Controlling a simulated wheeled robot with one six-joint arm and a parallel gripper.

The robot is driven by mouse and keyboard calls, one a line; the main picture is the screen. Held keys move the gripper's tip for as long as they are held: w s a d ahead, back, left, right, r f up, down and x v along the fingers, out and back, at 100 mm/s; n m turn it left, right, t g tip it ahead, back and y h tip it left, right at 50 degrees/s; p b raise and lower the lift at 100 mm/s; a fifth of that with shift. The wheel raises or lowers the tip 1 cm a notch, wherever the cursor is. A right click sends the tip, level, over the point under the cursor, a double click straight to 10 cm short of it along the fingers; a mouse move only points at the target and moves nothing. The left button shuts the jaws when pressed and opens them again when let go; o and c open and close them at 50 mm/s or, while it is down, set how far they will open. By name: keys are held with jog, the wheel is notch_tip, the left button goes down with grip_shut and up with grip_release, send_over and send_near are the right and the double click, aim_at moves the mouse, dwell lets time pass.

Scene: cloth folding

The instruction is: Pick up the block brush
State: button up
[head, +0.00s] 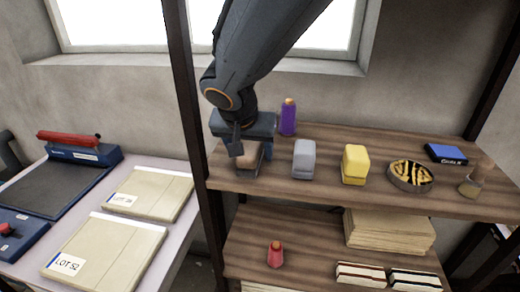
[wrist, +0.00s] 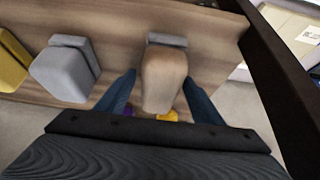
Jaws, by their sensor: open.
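The block brush, a tan block with a grey base, stands at the left end of the upper wooden shelf in the head view (head: 251,158). It is partly hidden there by my gripper (head: 240,140). In the wrist view the brush (wrist: 163,80) sits between the two blue fingers of my gripper (wrist: 159,82). The fingers are open, one on each side of it. I cannot tell whether either finger touches it. The brush appears to rest on the shelf.
On the upper shelf (head: 330,196), a grey block (head: 304,160) and a yellow block (head: 354,165) stand to the right. A purple bottle (head: 288,118) stands close behind my gripper. A dark shelf post (head: 184,100) is just left. Further right are a round bowl (head: 410,177) and a blue box (head: 446,154).

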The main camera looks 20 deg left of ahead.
jog(key=shift+c, duration=0.4)
jog(key=c, duration=1.2)
jog(key=shift+r, duration=0.1)
